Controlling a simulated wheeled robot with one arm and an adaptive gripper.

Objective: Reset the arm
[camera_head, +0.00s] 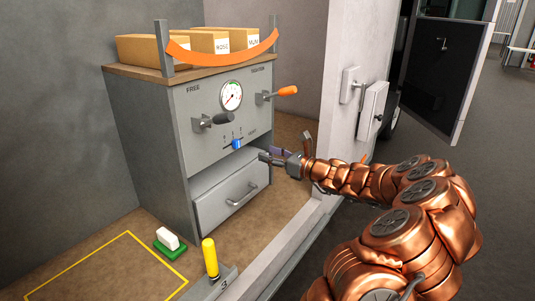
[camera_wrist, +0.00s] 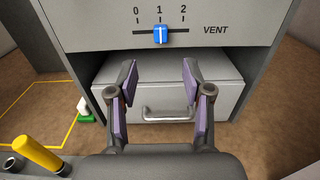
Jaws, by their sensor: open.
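My gripper (camera_head: 272,158) is at the end of my copper-coloured arm, in front of the grey cabinet (camera_head: 150,140). In the wrist view my gripper (camera_wrist: 160,80) is open, with its two purple-padded fingers apart and nothing between them. Beyond the fingers is a drawer (camera_wrist: 230,95) with a curved handle (camera_wrist: 167,115); the drawer front also shows in the head view (camera_head: 215,205). Above it, the blue slider (camera_wrist: 160,35) of the vent scale stands at 1.
A gauge (camera_head: 231,95), a dark lever (camera_head: 215,120) and an orange-tipped lever (camera_head: 280,92) are on the cabinet. Boxes (camera_head: 140,50) stand on top. A yellow handle (camera_head: 210,257) and a green-and-white block (camera_head: 169,242) are at lower left. A pale wall (camera_head: 345,40) is at right.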

